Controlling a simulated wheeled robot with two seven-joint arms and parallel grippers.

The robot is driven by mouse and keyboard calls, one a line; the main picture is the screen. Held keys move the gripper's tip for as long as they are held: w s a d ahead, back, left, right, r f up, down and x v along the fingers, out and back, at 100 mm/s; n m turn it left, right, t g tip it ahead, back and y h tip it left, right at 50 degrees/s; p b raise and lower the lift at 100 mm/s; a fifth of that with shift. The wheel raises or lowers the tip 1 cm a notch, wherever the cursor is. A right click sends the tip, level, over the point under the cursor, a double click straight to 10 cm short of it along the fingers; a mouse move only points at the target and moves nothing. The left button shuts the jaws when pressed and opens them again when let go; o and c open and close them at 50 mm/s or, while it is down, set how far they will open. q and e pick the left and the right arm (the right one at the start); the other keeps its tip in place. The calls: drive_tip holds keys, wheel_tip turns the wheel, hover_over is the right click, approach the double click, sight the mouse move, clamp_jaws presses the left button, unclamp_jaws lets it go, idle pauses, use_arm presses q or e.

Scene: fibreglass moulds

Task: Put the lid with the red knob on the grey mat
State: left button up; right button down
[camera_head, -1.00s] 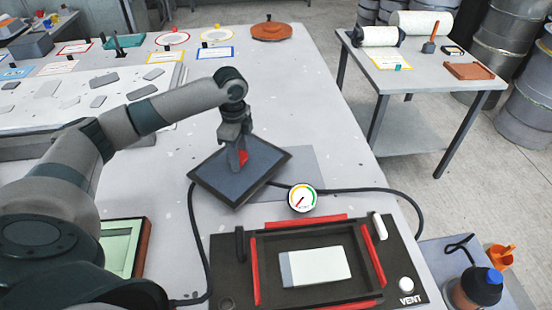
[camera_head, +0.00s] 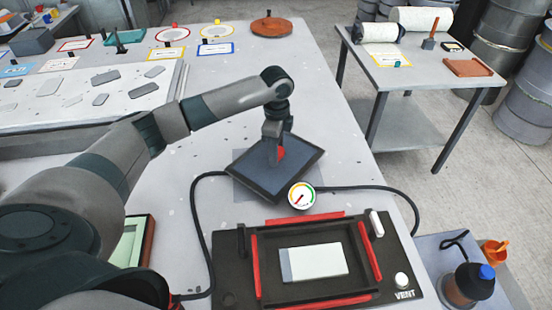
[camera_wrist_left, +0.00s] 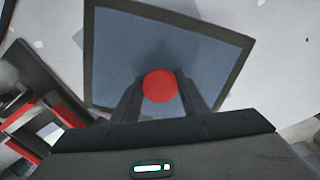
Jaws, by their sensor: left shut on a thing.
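The lid (camera_head: 262,178) is a dark-framed rectangular panel with a blue-grey face and a red knob (camera_head: 281,153). My left gripper (camera_head: 277,150) is shut on the red knob, with the lid below it. In the left wrist view the red knob (camera_wrist_left: 159,86) sits between the two fingers, and the lid (camera_wrist_left: 215,50) spreads out behind them. The grey mat (camera_head: 243,199) lies flat on the table, largely covered from view by the lid. I cannot tell whether the lid touches the mat or hangs just above it. My right gripper is not in view.
A dark mould box (camera_head: 235,285) with red bars and a white block inside stands just in front. A round gauge (camera_head: 301,195) and black hoses lie between it and the mat. The table to the right of the lid is clear.

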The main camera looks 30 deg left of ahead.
use_arm(q)
wheel_tip(320, 180, down, 2)
drive_tip(key=shift+f+p, duration=0.2)
drive_tip(key=shift+p, duration=0.45)
drive_tip(key=shift+f, duration=0.45)
drive_tip(key=shift+f, duration=0.1)
drive_tip(key=o, duration=1.4)
